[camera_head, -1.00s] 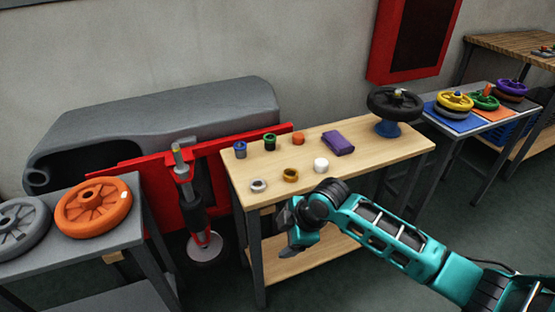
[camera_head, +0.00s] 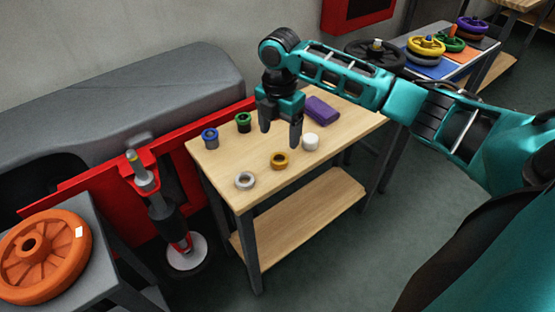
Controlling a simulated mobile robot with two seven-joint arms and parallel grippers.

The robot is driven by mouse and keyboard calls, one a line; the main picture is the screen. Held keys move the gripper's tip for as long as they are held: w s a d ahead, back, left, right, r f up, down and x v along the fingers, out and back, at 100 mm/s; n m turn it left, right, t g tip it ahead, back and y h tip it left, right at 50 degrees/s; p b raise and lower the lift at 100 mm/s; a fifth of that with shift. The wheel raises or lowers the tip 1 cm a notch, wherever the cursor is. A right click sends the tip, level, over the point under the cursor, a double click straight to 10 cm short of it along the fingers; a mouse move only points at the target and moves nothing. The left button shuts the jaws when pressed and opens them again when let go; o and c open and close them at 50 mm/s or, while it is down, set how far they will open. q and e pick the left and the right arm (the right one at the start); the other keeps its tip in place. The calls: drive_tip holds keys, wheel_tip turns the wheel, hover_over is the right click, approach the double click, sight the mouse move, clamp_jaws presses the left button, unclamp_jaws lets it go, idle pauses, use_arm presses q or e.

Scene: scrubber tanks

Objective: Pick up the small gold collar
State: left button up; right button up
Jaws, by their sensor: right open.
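The small gold collar (camera_head: 280,161) lies on the wooden table (camera_head: 222,170), near its front edge. It sits between a silver collar (camera_head: 244,181) on its left and a white collar (camera_head: 310,142) on its right. My right gripper (camera_head: 280,138) is open and points down above the table, with its fingertips just over and behind the gold collar in the picture. Nothing is between its fingers that I can see. The orange collar seen earlier is hidden behind the gripper. My left gripper is not in view.
A blue collar (camera_head: 210,138), a green collar (camera_head: 243,122) and a purple cloth-like block (camera_head: 321,109) stand around the gripper. A dark handwheel (camera_head: 374,53) is partly behind my arm. An orange wheel (camera_head: 45,255) lies on a grey stand at left.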

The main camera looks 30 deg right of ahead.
sight(280, 154)
wheel_tip(280, 154, down, 9)
drive_tip(key=shift+w+d+r+b, duration=0.15)
drive_tip(key=shift+b, duration=0.65)
drive_tip(key=shift+r, duration=0.1)
drive_tip(key=c, duration=1.2)
